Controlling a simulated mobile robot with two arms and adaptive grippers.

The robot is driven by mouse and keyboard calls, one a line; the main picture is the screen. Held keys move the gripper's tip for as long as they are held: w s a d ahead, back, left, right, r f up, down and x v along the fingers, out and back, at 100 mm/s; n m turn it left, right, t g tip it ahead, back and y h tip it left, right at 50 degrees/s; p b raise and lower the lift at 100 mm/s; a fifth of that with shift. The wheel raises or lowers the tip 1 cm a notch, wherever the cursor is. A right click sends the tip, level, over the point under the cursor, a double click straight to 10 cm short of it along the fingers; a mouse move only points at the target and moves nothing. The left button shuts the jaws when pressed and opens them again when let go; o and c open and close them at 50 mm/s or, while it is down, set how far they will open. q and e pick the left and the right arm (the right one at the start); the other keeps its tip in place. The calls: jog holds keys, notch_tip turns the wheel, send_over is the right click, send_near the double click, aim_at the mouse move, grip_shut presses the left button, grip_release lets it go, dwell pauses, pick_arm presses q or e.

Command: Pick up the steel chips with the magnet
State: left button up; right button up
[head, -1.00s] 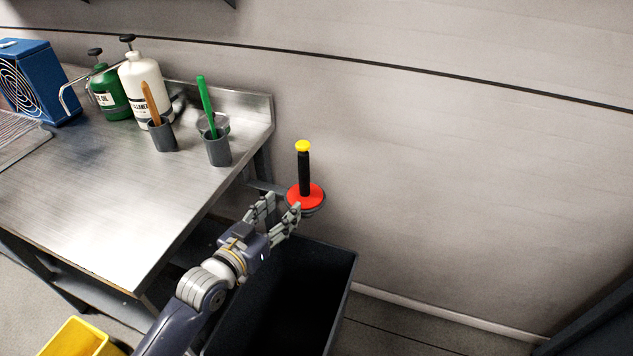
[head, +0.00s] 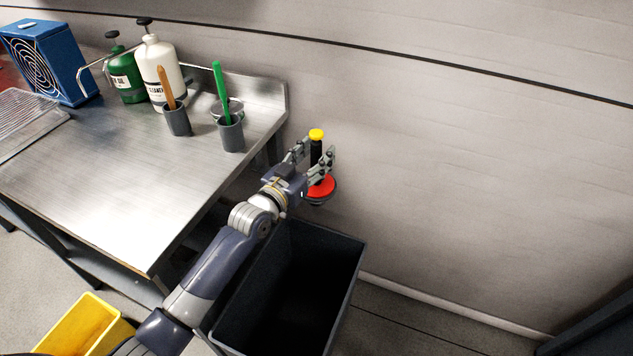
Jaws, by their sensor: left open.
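The magnet (head: 322,188) has a red disc base, a black upright handle and a yellow knob on top. It stands upright on a small round holder beside the right end of the steel table, near the wall. My left gripper (head: 320,155) is open, with its fingers on either side of the black handle, just below the yellow knob. I cannot tell whether the fingers touch the handle. Part of the handle and disc is hidden behind the gripper. No steel chips can be made out. My right gripper is not in view.
A dark open bin (head: 290,290) stands on the floor below my left arm. The steel table (head: 130,190) holds grey cups with a green-handled (head: 231,135) and an orange-handled tool, two pump bottles (head: 160,70) and a blue fan (head: 48,62). A yellow bin (head: 85,325) is at lower left.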

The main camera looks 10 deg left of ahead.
aim_at(316, 132)
pick_arm(q)
jog(key=shift+w+d, duration=0.1)
jog(key=shift+w, duration=0.15)
grip_shut()
jog(key=shift+r, duration=0.15)
notch_tip(316, 132, up, 10)
dwell(0.4)
